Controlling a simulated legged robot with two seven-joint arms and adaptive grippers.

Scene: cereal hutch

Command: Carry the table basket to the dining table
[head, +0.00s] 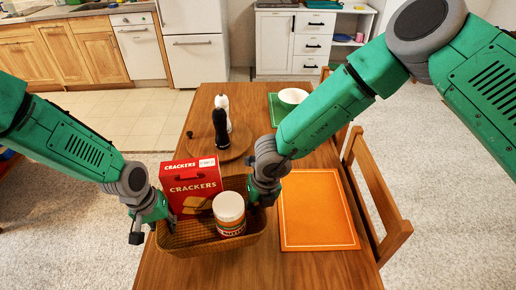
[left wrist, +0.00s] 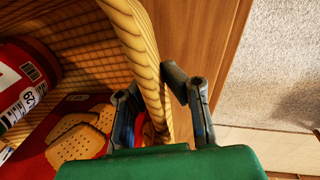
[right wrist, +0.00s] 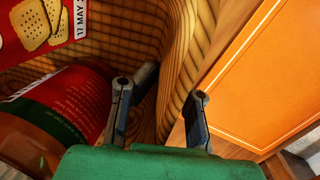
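The table basket (head: 181,243), a woven tan tray with raised walls, sits at the near end of the wooden dining table (head: 318,268). It holds a red crackers box (head: 190,185) and a white-lidded jar (head: 229,213). My left gripper (head: 146,222) is at the basket's left end; in the left wrist view its fingers (left wrist: 152,85) close on the wall from both sides. My right gripper (head: 262,193) is at the right end; in the right wrist view its fingers (right wrist: 171,85) close on that wall. Part of the right end is hidden behind it.
An orange placemat (head: 318,208) lies right of the basket. A round wooden board (head: 236,147) with a black mill (head: 220,129) and a white mill (head: 222,101) stands behind. A white bowl (head: 292,96) is further back. A wooden chair (head: 372,190) stands at the right.

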